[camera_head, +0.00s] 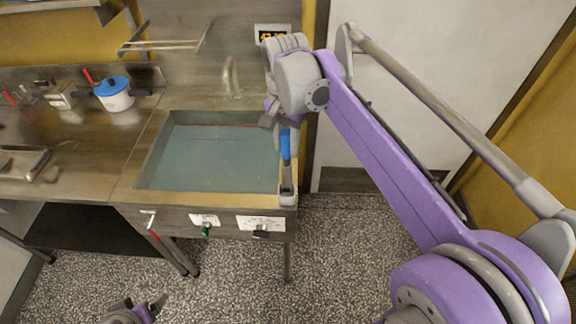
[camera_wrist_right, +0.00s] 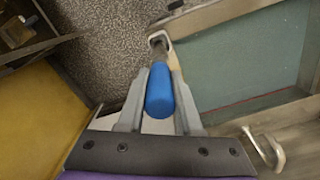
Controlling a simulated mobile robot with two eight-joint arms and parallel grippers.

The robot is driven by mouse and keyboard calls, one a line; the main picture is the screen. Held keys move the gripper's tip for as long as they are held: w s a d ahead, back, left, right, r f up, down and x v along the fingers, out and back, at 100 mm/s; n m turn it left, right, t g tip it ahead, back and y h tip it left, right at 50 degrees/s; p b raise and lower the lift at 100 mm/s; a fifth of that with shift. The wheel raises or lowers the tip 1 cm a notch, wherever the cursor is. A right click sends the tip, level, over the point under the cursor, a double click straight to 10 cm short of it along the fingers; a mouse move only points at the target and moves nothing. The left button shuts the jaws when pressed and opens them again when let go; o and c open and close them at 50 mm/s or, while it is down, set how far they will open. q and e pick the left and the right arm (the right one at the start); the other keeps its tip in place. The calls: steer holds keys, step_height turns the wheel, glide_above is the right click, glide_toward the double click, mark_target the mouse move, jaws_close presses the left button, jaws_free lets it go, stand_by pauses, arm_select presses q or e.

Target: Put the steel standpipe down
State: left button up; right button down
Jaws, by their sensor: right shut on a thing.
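The steel standpipe (camera_head: 287,176) with its blue grip (camera_head: 285,144) stands about upright at the near right corner of the sink. Its lower end is at a pale square fitting (camera_head: 288,199) on the rim; I cannot tell how far it sits in it. My right gripper (camera_head: 283,125) is shut on the standpipe from above. In the right wrist view the blue grip (camera_wrist_right: 160,92) lies between the fingers, and the steel part reaches the fitting (camera_wrist_right: 158,38). My left gripper (camera_head: 143,304) is empty at the bottom edge, its fingers apart, low over the floor.
The sink (camera_head: 215,158) holds a flat blue-green surface. Labelled controls (camera_head: 207,221) line its front. The speckled floor is clear.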

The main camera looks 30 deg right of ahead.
mark_target(286, 164)
steer(key=shift+s+f, duration=0.1)
steer(key=shift+f, duration=2.3)
steer(key=shift+f, duration=0.15)
steer(key=c, duration=0.6)
jaws_free()
